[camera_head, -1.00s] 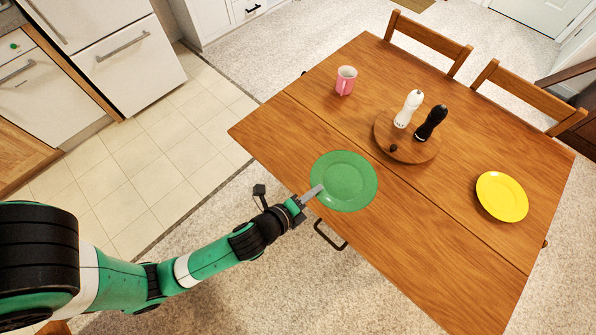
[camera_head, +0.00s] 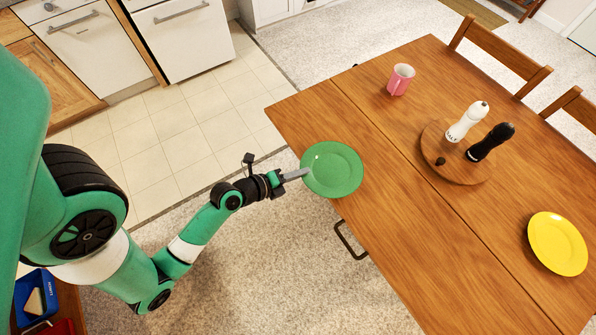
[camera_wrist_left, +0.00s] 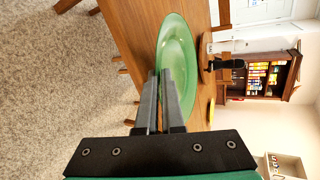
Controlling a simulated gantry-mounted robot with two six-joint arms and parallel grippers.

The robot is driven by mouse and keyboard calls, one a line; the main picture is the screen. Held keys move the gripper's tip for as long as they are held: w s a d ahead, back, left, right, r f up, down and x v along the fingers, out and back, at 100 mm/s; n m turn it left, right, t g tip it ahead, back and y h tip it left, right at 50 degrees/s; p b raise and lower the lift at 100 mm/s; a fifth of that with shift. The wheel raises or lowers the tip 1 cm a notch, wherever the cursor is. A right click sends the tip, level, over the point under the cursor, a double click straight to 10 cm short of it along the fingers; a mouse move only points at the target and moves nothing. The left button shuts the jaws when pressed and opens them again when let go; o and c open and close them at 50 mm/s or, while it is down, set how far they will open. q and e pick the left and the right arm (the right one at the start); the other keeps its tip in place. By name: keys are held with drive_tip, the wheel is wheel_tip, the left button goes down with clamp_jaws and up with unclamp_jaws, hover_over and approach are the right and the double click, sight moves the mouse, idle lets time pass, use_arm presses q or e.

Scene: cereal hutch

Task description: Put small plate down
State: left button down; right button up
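A green plate (camera_head: 332,169) is at the near left edge of the wooden table, partly overhanging it in the head view. My left gripper (camera_head: 306,172) is shut on its near left rim. In the left wrist view the fingers (camera_wrist_left: 165,80) pinch the rim of the green plate (camera_wrist_left: 178,58), which is seen nearly edge-on. I cannot tell whether the plate touches the table or is held just above it. A yellow plate (camera_head: 557,243) lies flat on the table at the right. My right gripper is not in view.
The wooden table (camera_head: 420,245) has free room between the plates. A pink mug (camera_head: 401,79) stands toward the back. A round wooden board (camera_head: 437,150) carries a white shaker (camera_head: 466,122) and a black shaker (camera_head: 490,142). Chairs (camera_head: 500,55) line the far side.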

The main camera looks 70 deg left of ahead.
use_arm(q)
drive_tip(key=f, duration=0.1)
drive_tip(key=f+b, duration=0.2)
drive_tip(key=shift+s+a+f, duration=0.2)
drive_tip(key=shift+a+f, duration=0.15)
drive_tip(key=shift+f, duration=0.05)
drive_tip(key=shift+f, duration=0.2)
drive_tip(key=c, duration=1)
unclamp_jaws()
drive_tip(key=shift+c, duration=0.2)
